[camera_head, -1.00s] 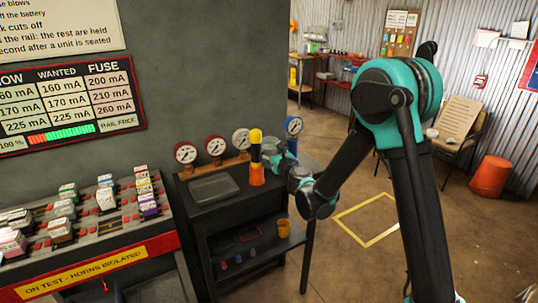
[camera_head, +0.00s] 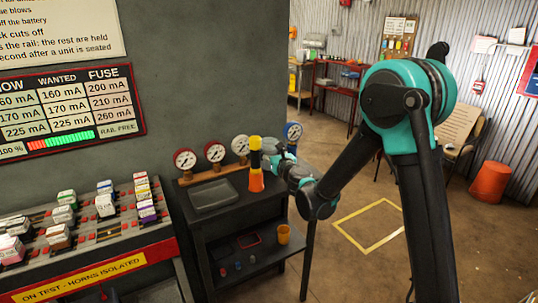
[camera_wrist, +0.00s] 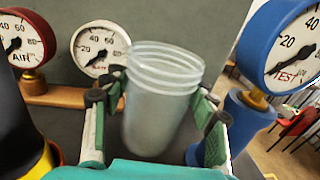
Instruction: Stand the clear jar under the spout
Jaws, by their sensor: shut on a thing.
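The clear jar (camera_wrist: 160,105) is a translucent tub with a ribbed rim. In the wrist view it stands between the green-padded fingers of my gripper (camera_wrist: 160,108), which is shut on it. It leans slightly, with its open rim up. Its base is partly hidden by my gripper, so I cannot tell whether it touches the table. In the head view my gripper (camera_head: 279,158) is over the right part of the black bench, partly behind a yellow, black and orange column; the jar is not clear there. I cannot make out a spout.
The bench (camera_head: 219,211) carries a grey tray (camera_head: 213,195), the column (camera_head: 256,167) and several gauges at the back. The blue TEST gauge (camera_wrist: 285,45) is close on the jar's right; a white gauge (camera_wrist: 99,46) is behind. An orange cup (camera_head: 284,234) stands on the lower shelf.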

